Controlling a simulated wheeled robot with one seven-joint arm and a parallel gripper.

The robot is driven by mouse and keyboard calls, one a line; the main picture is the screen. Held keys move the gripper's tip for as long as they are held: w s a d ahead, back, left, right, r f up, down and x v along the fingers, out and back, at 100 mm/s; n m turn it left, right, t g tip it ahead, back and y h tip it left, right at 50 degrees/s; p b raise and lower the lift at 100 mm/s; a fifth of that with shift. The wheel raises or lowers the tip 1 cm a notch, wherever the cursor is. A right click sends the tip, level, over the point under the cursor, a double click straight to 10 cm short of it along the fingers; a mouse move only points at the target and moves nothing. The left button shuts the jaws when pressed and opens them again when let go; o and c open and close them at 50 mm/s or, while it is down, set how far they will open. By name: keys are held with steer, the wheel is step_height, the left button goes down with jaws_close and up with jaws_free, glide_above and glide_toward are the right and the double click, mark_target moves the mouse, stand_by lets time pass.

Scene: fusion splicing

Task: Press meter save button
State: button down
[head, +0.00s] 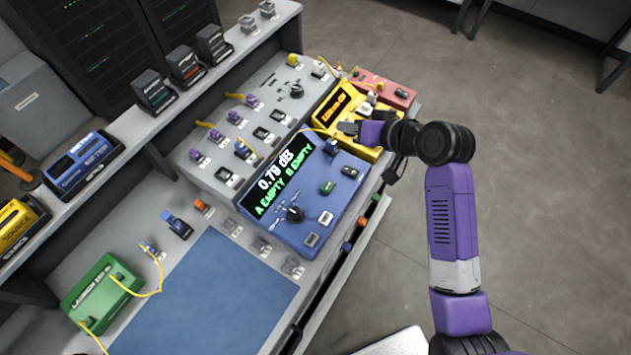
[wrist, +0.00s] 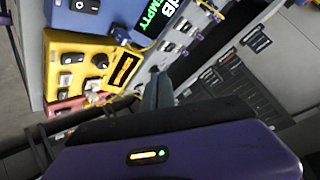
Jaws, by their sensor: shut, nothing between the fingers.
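A blue box (head: 318,185) with a lit screen stands on the bench; the screen reads 0.79 dB, A EMPTY, B EMPTY. It has a black knob (head: 295,214), a green switch (head: 327,188) and several other buttons and switches. Behind it is a yellow box (head: 371,153) with an orange display, which also shows in the wrist view (wrist: 70,82) with a knob and switches. My gripper (head: 348,128) is shut and empty, over or close to the yellow box; in the wrist view its fingers (wrist: 157,90) point toward the boxes. Whether it touches anything, I cannot tell. No save label is readable.
A red box (head: 384,90) stands beyond the yellow one. A grey panel (head: 215,178) with several connectors lies left of them. A green box (head: 103,292) with a yellow cable and a blue mat (head: 215,300) are nearer. Open floor (head: 560,150) lies right.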

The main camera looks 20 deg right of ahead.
steer(key=s+a+f+n+g+y, duration=0.1)
steer(key=s+a+f+g+y, duration=0.1)
steer(key=s+a+f+g, duration=0.1)
steer(key=shift+s+a+f+n+g, duration=0.3)
steer(key=shift+s+a+f, duration=0.5)
steer(key=shift+a, duration=0.4)
steer(key=b, duration=0.6)
glide_above(332, 188)
step_height(332, 188, down, 7)
steer(key=shift+a+f, duration=0.1)
steer(key=shift+f, duration=0.7)
steer(key=shift+f, duration=0.15)
stand_by(0.4)
steer(key=shift+f+b, duration=0.25)
steer(key=shift+b, duration=0.05)
